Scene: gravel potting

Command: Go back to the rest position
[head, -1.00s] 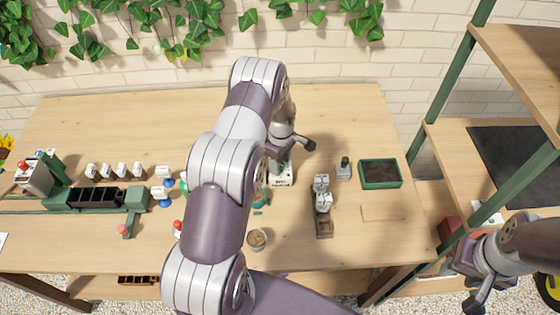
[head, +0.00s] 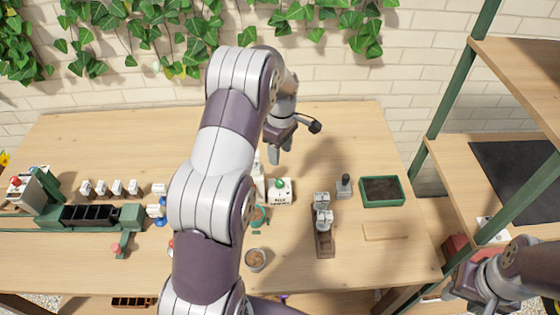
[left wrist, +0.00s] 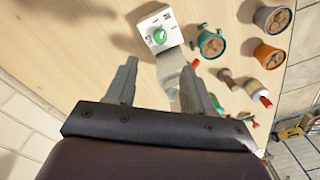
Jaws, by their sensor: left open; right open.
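My left gripper (head: 274,154) hangs above the back middle of the wooden table (head: 340,120), empty and open. In the left wrist view its two fingers (left wrist: 157,82) stand apart with nothing between their tips. A white box with a green button (head: 280,192) stands on the table in front of it; it also shows in the left wrist view (left wrist: 161,35). My right gripper (head: 462,292) is at the lower right, beside the table's right edge. It is open, its fingers only partly in view, and I see nothing in it.
A green tray of dark soil (head: 366,203), a dark-handled stamp (head: 344,186) and a grey-and-brown device (head: 323,225) stand on the right of the table. A shelf (head: 455,160) rises at right. Small pots (left wrist: 268,55) stand near the white box. The table's back is clear.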

